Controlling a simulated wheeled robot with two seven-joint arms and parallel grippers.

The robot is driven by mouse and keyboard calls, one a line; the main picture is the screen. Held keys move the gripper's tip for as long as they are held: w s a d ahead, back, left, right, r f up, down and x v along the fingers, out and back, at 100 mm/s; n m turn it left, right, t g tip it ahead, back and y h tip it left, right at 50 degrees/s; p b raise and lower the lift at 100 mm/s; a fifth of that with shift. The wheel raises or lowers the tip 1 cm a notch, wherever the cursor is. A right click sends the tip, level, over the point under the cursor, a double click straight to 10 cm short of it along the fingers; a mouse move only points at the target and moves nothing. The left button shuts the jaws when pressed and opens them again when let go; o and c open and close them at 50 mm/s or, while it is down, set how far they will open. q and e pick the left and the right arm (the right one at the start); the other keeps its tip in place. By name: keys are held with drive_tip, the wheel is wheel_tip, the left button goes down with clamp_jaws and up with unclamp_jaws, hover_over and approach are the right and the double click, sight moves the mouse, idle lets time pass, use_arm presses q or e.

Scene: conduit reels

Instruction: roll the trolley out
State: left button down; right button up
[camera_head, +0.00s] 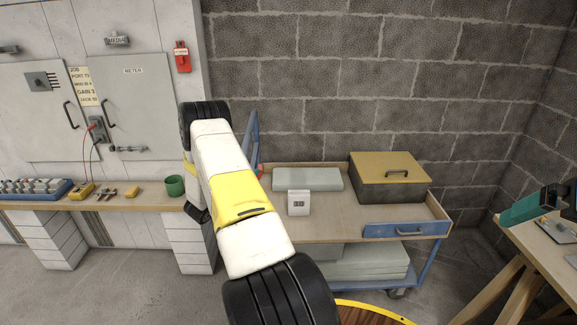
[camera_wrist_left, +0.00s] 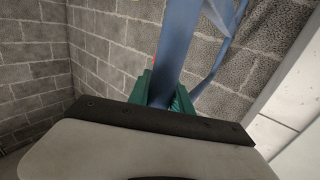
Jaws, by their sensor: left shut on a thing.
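The trolley (camera_head: 325,229) has a wooden top, a blue frame, a blue drawer front and a lower shelf, and stands against the block wall. Its blue handle (camera_head: 254,138) rises at the left end, partly hidden by my left arm. In the left wrist view the teal fingers of my left gripper (camera_wrist_left: 164,90) are shut on a blue bar (camera_wrist_left: 178,45) of this handle. My arm hides that gripper in the head view. A teal and black part at the right edge looks like my right gripper (camera_head: 530,207); its jaws cannot be made out.
The trolley carries a tan box (camera_head: 390,177), a grey case (camera_head: 307,179) and a small white box (camera_head: 299,203). A workbench (camera_head: 140,203) is at left, a wooden trestle table (camera_head: 527,243) at right. A yellow-rimmed round thing (camera_head: 375,313) shows at the bottom edge.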

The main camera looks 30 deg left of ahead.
use_arm(q)
drive_tip(key=shift+s+a, duration=0.35)
drive_tip(key=shift+a, duration=0.2)
drive_tip(key=c, duration=1.2)
unclamp_jaws()
drive_tip(key=shift+o, duration=0.2)
drive_tip(key=s, duration=0.7)
drive_tip(key=shift+s, duration=0.4)
drive_tip(key=shift+s, duration=0.1)
